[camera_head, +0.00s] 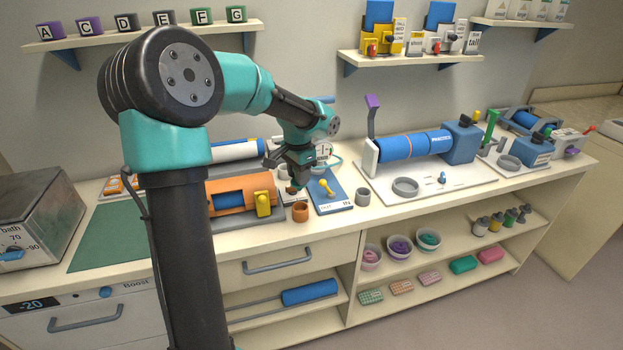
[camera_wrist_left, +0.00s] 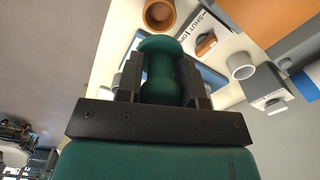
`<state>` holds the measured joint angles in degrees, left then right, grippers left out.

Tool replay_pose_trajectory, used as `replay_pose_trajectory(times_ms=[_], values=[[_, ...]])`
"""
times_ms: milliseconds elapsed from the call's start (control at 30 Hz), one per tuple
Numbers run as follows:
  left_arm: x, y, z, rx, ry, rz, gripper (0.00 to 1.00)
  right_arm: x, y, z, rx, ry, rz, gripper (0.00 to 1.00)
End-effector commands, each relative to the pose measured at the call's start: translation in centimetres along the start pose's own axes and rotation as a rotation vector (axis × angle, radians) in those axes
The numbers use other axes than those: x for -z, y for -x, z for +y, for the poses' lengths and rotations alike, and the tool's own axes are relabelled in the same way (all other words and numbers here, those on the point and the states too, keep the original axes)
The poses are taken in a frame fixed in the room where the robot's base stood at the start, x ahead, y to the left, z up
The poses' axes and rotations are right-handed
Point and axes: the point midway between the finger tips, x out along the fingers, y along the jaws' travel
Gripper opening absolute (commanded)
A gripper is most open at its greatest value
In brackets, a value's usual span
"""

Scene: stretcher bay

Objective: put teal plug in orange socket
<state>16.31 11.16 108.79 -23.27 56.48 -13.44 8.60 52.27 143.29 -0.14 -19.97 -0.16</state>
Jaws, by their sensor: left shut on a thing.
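The teal plug (camera_wrist_left: 161,70) shows in the left wrist view, between the two dark fingers of my left gripper (camera_wrist_left: 160,85). The gripper is shut on it. In the head view my left gripper (camera_head: 294,186) is above the counter, pointing down, and the plug is mostly hidden by the fingers. The orange socket (camera_head: 300,213) is an open round cup standing on the counter, just below and slightly right of the gripper. In the left wrist view the orange socket (camera_wrist_left: 160,14) is at the top edge, apart from the plug. My right gripper is out of view.
A blue board (camera_head: 331,204) with a yellow lever lies right of the orange socket, with a grey socket (camera_head: 362,197) beyond it. An orange housing (camera_head: 232,199) with a blue cylinder stands to the left. The counter's front edge is close to the orange socket.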

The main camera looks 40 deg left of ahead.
Motion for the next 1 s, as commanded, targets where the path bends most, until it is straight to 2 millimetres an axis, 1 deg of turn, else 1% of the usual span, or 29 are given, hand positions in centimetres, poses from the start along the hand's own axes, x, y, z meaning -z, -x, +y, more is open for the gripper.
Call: replay_pose_trajectory(times_ms=[267, 467, 1000], values=[[0.1, -0.1, 0.1, 0.000, -0.002, 0.000, 0.11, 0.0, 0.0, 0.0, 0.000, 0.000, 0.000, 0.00], [0.0, -0.6, 0.1, 0.000, -0.002, 0.000, 0.11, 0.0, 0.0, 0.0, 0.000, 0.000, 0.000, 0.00], [0.1, -4.5, 0.1, 0.000, -0.002, 0.000, 0.11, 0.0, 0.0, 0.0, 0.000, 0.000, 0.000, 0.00]])
